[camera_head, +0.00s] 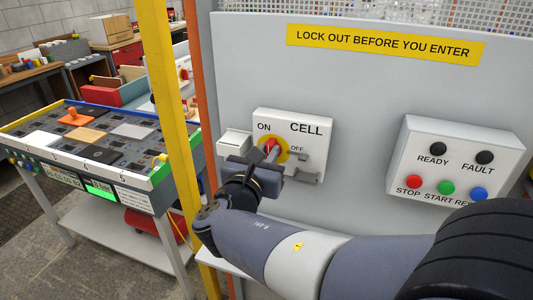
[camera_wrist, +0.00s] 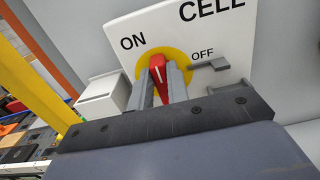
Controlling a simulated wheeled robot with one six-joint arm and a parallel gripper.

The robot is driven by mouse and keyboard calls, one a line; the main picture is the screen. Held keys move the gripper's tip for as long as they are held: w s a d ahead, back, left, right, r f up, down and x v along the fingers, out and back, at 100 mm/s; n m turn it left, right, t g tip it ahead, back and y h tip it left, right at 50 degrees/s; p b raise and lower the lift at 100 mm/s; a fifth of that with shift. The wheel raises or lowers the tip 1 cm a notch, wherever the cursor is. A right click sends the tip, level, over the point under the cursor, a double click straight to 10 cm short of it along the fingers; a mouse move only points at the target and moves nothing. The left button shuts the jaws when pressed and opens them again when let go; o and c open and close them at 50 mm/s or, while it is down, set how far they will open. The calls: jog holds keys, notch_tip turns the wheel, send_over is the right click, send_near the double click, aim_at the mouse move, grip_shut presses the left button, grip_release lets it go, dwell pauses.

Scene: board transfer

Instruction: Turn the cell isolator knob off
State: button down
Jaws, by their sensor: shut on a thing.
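The cell isolator is a white box (camera_head: 317,125) labelled CELL on a grey panel. Its red knob (camera_wrist: 158,75) sits on a yellow disc (camera_wrist: 181,55) between the words ON and OFF. In the wrist view the knob's white line stands nearly upright, leaning slightly toward ON. My gripper (camera_wrist: 161,82) is shut on the red knob, one grey finger on each side. In the head view my gripper (camera_head: 268,156) hides part of the knob (camera_head: 271,145). A grey hasp-like bracket (camera_wrist: 209,66) sticks out beside OFF.
A small white box (camera_head: 235,143) is left of the isolator. A button box (camera_head: 455,160) with STOP and START is to the right. A yellow post (camera_head: 165,90) and a table with a board tray (camera_head: 85,190) stand at left.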

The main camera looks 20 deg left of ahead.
jog(key=shift+f+b, duration=0.1)
jog(key=shift+b, duration=0.25)
jog(key=m+b, duration=0.6)
jog(key=b, duration=0.1)
jog(key=d+f+m+b, duration=0.1)
jog(key=m+b, duration=0.5)
jog(key=b, duration=0.2)
jog(key=m+b, duration=0.5)
jog(key=b, duration=0.2)
jog(key=shift+d+f+m, duration=0.25)
jog(key=shift+m, duration=0.15)
jog(key=shift+b, duration=0.3)
jog(key=c, duration=1.4)
grip_release()
jog(key=shift+o, duration=0.2)
jog(key=shift+s+r, duration=0.1)
jog(key=shift+s, duration=0.05)
